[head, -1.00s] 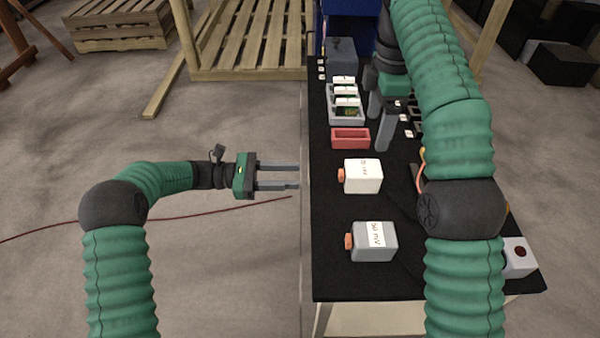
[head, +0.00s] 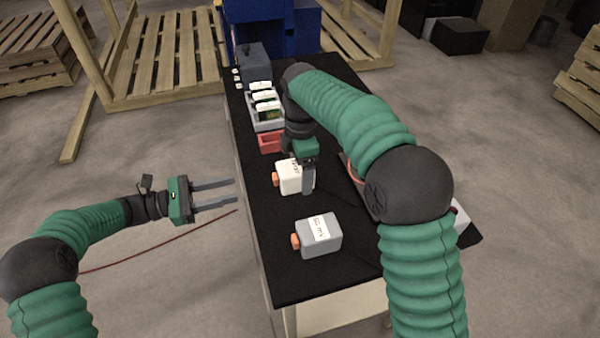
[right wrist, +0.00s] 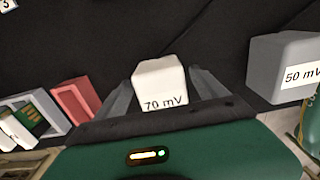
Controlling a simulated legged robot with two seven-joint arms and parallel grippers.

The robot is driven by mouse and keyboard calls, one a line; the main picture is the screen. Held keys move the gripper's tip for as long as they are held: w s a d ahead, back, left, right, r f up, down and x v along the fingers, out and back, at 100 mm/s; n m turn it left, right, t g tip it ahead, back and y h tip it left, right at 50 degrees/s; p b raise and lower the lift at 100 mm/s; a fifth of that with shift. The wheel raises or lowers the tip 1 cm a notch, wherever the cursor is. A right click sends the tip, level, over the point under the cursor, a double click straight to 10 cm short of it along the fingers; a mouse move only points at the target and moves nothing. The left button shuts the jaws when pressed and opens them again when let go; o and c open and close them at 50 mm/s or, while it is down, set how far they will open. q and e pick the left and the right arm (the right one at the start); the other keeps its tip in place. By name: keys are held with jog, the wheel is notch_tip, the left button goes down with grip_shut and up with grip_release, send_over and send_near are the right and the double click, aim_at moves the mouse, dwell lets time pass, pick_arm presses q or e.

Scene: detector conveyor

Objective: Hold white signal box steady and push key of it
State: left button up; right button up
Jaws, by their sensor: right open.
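The white signal box (head: 290,181) stands on the black table top, with its orange key (head: 276,179) facing left. In the right wrist view the white box (right wrist: 160,80) shows a "70 mV" label and appears between my two fingers. My right gripper (head: 308,184) is open, pointing down at the white box and covering its right part in the head view. I cannot tell whether the fingers touch it. My left gripper (head: 236,191) is open and empty, left of the table edge, with its fingers pointing right.
A grey box (head: 318,240) with a "50 mV" label and an orange key stands nearer on the table. A red tray (head: 268,144) and a grey rack (head: 264,124) with white-topped modules lie behind the white box. Wooden pallets stand on the floor beyond.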

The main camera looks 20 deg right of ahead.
jog(key=shift+d+f, duration=0.15)
jog(key=shift+f, duration=0.6)
jog(key=shift+a, duration=0.25)
jog(key=shift+c, duration=0.3)
jog(key=shift+r, duration=0.1)
jog(key=shift+c, duration=1.3)
jog(key=shift+d, duration=0.1)
jog(key=c, duration=1.4)
pick_arm(q)
grip_shut()
pick_arm(e)
jog(key=shift+c, duration=0.3)
pick_arm(q)
jog(key=shift+f, duration=0.1)
